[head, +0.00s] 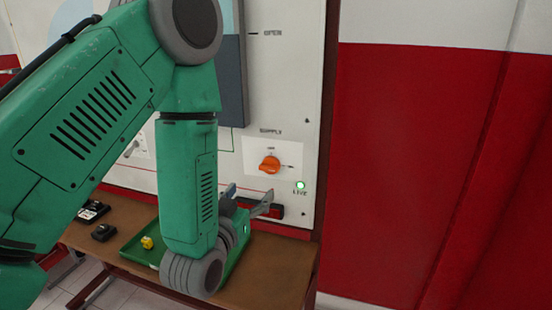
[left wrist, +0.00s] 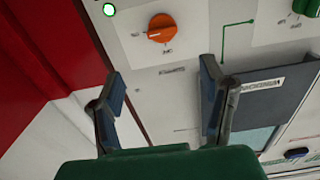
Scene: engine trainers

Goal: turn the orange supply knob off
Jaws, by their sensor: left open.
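The orange supply knob (head: 270,165) is on a white plate on the upright panel, under the word SUPPLY. It also shows in the left wrist view (left wrist: 161,28), near the top. Its grip bar lies roughly sideways in the head view; the small labels around it are too small to read surely. A green lamp (head: 300,185) marked LIVE glows below and right of it. My left gripper (head: 248,198) is open and empty, below the knob and apart from it. In the left wrist view, its spread fingers (left wrist: 160,76) have the knob beyond them. My right gripper is not in view.
A wooden bench (head: 270,268) runs below the panel, with a green tray (head: 134,250) holding a yellow piece (head: 147,243). A dark object (head: 103,232) lies left of the tray. A dark blue-grey board (head: 233,80) stands out above left of the knob. A red wall (head: 420,160) is at right.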

